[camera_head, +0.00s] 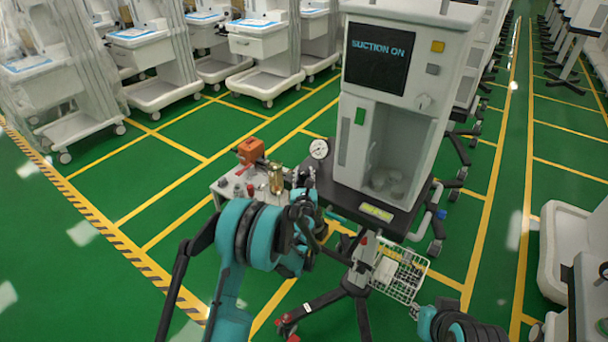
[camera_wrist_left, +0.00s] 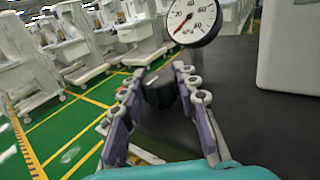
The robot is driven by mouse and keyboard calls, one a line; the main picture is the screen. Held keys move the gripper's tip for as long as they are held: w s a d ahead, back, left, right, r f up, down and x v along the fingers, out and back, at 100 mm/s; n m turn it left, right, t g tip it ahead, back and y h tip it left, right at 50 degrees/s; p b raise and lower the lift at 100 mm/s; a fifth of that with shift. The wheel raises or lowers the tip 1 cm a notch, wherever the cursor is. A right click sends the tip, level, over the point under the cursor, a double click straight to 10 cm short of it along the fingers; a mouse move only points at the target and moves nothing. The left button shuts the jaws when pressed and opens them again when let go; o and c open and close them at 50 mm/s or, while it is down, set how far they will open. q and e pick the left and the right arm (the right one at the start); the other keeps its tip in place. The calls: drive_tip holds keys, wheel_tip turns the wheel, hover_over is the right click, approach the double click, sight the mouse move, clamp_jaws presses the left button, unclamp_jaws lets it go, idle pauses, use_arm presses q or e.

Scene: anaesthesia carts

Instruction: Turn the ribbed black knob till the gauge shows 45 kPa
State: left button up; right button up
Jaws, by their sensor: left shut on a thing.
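The round white gauge (camera_wrist_left: 192,20) has a red needle pointing to the lower left, near the low end of its scale and below the 20. It also shows in the head view (camera_head: 319,149), too small to read. The ribbed black knob (camera_wrist_left: 160,92) is just below and left of the gauge in the left wrist view. My left gripper (camera_wrist_left: 160,76) is shut on the knob, with one finger on each side. In the head view, my left gripper (camera_head: 303,180) hides the knob. My right gripper (camera_head: 414,312) barely shows at the bottom edge; its jaws are unclear.
The white suction cart (camera_head: 400,100) with a "SUCTION ON" screen stands right of the gauge, on a black shelf (camera_head: 385,215). A small panel with an orange block (camera_head: 250,150) and brass fitting (camera_head: 276,178) sits left. A wire basket (camera_head: 408,275) hangs below. Green floor is clear at left.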

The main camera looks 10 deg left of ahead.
use_arm(q)
drive_tip(key=m+h, duration=0.2)
drive_tip(key=h, duration=0.1)
drive_tip(key=m+h, duration=0.2)
drive_tip(key=h, duration=0.1)
drive_tip(key=shift+a, duration=0.15)
drive_tip(key=m+g+h, duration=0.1)
drive_tip(key=m+h, duration=0.1)
drive_tip(key=h, duration=0.1)
drive_tip(key=m+g+h, duration=0.1)
drive_tip(key=m+h, duration=0.1)
drive_tip(key=h, duration=0.2)
drive_tip(key=shift+m, duration=0.3)
drive_tip(key=m+g+h, duration=0.4)
drive_tip(key=g+h, duration=0.1)
drive_tip(key=shift+w, duration=0.1)
drive_tip(key=shift+m+g+h, duration=0.65)
drive_tip(key=shift+m+g, duration=0.4)
drive_tip(key=shift+g, duration=0.3)
drive_tip(key=shift+m+g+h, duration=0.65)
drive_tip(key=shift+m+g, duration=0.4)
drive_tip(key=shift+g, duration=0.3)
drive_tip(key=shift+d+g, duration=0.2)
drive_tip(key=shift+g, duration=0.1)
drive_tip(key=o, duration=1.2)
drive_tip(key=shift+a, duration=0.1)
